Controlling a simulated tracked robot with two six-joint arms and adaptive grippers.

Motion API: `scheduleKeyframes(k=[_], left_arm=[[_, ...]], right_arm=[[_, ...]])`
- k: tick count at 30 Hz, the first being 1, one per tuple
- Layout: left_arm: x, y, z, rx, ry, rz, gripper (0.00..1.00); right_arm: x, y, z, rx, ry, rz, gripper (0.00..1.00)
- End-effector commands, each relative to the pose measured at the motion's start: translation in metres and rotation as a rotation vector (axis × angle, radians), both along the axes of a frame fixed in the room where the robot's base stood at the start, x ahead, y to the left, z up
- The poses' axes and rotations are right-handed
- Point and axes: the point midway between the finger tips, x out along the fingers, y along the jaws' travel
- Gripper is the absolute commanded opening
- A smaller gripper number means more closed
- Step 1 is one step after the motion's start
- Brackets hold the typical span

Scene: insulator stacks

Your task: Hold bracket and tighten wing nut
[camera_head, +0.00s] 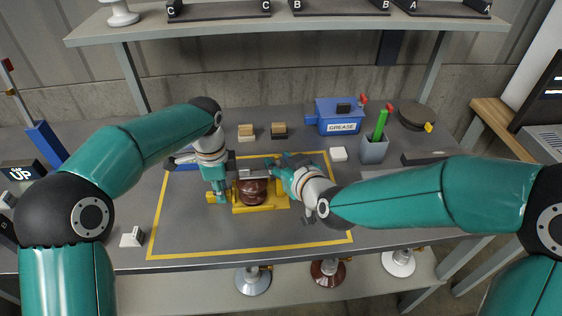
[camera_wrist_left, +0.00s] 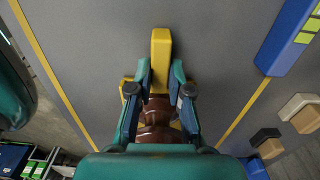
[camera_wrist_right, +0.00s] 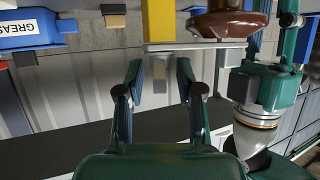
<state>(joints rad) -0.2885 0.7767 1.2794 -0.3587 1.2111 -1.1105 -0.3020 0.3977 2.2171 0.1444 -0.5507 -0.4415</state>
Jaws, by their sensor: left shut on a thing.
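A brown insulator (camera_head: 253,192) sits in a yellow bracket (camera_head: 262,208) on the bench, with a grey metal strap (camera_head: 254,173) across it. My left gripper (camera_head: 216,196) is at the bracket's left end. In the left wrist view, its fingers (camera_wrist_left: 160,80) are closed on both sides of the yellow bar (camera_wrist_left: 161,45). My right gripper (camera_head: 278,168) is at the strap's right end. In the right wrist view its fingers (camera_wrist_right: 160,68) are apart, just short of the strap (camera_wrist_right: 190,46) and yellow post (camera_wrist_right: 158,18). A small greyish piece shows between them; I cannot tell whether it is the wing nut.
A blue grease box (camera_head: 340,117), a grey cup with a green tool (camera_head: 374,149) and a dark round item (camera_head: 416,116) stand at the back right. Small blocks (camera_head: 246,132) lie behind the bracket. Yellow tape (camera_head: 160,212) marks a mostly clear work area.

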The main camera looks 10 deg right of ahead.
Motion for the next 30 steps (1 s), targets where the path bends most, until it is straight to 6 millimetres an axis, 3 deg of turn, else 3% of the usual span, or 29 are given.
scheduleKeyframes(k=[4, 10, 30], left_arm=[[0.0006, -0.0001, 0.0015, -0.002, -0.003, 0.001, 0.00], [0.0006, -0.0001, 0.0015, -0.001, -0.003, 0.001, 0.00], [0.0003, -0.0002, 0.0012, -0.001, -0.002, 0.000, 0.00]], right_arm=[[-0.0001, 0.0000, 0.0004, 0.000, 0.000, 0.000, 0.33], [-0.0002, -0.0001, 0.0004, 0.000, 0.000, 0.000, 0.00], [0.0003, 0.0030, 0.0024, 0.005, -0.005, -0.110, 0.00]])
